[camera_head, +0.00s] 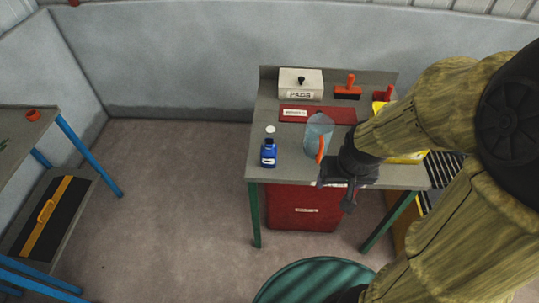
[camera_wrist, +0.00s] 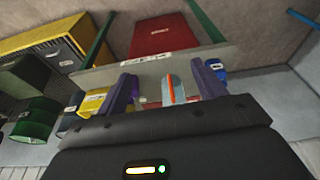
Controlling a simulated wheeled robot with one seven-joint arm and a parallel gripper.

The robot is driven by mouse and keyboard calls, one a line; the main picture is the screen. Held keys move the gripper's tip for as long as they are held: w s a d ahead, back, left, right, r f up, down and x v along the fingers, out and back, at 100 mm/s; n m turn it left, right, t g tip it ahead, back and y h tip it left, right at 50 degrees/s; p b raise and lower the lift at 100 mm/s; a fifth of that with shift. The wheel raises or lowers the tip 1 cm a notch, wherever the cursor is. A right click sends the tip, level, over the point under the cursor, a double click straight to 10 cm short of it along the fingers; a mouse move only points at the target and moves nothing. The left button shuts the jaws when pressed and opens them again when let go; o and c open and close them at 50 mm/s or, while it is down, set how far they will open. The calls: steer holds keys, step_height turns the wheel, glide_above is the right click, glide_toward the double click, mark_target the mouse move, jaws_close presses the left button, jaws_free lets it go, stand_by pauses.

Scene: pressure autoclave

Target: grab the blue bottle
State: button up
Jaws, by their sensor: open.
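The blue bottle (camera_head: 269,153) stands upright near the front left of the grey-topped table (camera_head: 262,110) and has a pale label. In the wrist view the blue bottle (camera_wrist: 217,68) shows partly, just outside the right finger. My gripper (camera_head: 337,193) is at the table's front edge, to the right of the bottle and apart from it. In the wrist view my gripper (camera_wrist: 165,80) is open, with two spread fingers and nothing held. A clear jug with an orange handle (camera_wrist: 171,88) shows between the fingers, farther off.
The clear jug (camera_head: 318,132) stands between the bottle and my arm. A small white round thing (camera_head: 270,129) is behind the bottle. A white box (camera_head: 300,82), a red flat item (camera_head: 308,114) and an orange-handled stamp (camera_head: 348,88) lie at the back.

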steer(key=shift+o, duration=0.7)
steer(key=w+a+f+t+y+b, duration=0.1)
steer(key=w+a+f+t+b, duration=0.6)
steer(key=w+a+f+b, duration=0.3)
step_height(320, 180, down, 4)
steer(key=w+a, duration=0.2)
steer(key=shift+w+a+f, duration=0.2)
steer(key=shift+a, duration=0.15)
steer(key=t+b, duration=0.3)
steer(key=b, duration=0.2)
glide_toward(267, 159)
steer(key=d+f, duration=0.1)
steer(key=d, duration=0.1)
steer(key=s+a+f+t+b, duration=0.1)
steer(key=s+a+f+t+h+b, duration=0.1)
steer(key=t+b, duration=0.1)
steer(key=s+a+f+t+b, duration=0.1)
steer(key=t+b, duration=0.1)
steer(key=shift+s+a+f+h, duration=0.15)
steer(key=shift+s+a+h, duration=0.05)
steer(key=shift+s+h, duration=0.1)
steer(key=w, duration=0.8)
steer(key=w+b, duration=0.1)
steer(key=w, duration=0.3)
steer(key=shift+w+d, duration=0.15)
steer(key=shift+d, duration=0.1)
steer(key=shift+w, duration=0.1)
